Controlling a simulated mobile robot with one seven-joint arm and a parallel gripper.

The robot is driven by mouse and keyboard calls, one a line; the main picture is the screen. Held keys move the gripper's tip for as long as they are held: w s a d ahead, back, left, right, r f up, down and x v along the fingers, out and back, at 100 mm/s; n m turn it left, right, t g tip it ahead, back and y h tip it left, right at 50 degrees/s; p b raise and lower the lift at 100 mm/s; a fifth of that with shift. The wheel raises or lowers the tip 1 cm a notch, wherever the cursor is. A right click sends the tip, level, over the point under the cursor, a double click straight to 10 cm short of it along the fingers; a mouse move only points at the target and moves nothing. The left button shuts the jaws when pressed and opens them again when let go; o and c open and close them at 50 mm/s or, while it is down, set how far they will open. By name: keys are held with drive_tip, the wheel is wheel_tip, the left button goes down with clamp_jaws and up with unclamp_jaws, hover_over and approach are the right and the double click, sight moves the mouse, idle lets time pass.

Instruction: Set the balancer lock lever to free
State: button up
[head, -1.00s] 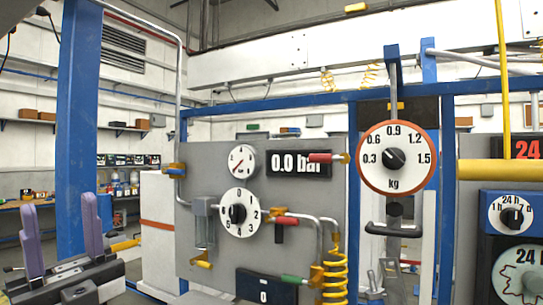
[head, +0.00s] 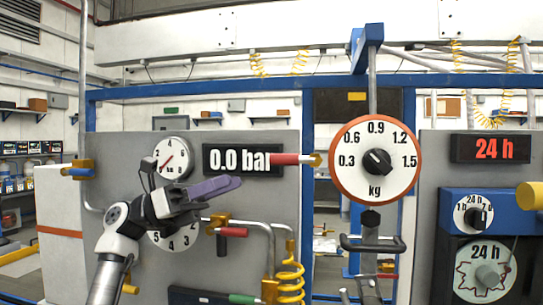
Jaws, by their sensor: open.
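The balancer (head: 376,160) hangs from a blue bracket, with a round orange-rimmed kg dial and a black knob. Below it are a grey body and a black handle (head: 372,244). A small red-tipped lever (head: 387,275) shows low beside it; I cannot tell whether this is the lock lever or how it is set. My gripper (head: 238,182) has purple fingers pointing right, in front of the grey panel and left of the balancer. It is open and empty, apart from the balancer. One finger largely hides the other.
A red lever (head: 292,159) on a brass valve sticks out by the bar display (head: 243,160). A yellow coiled hose (head: 290,278) hangs lower down. A blue timer unit (head: 481,212) and a yellow bar end (head: 530,195) stand right. A gap lies behind the balancer.

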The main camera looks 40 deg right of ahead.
sight(286, 160)
drive_tip(key=p+x, duration=0.4)
drive_tip(key=x, duration=0.8)
drive_tip(key=shift+s+r, duration=0.1)
drive_tip(key=shift+r, duration=0.05)
clamp_jaws()
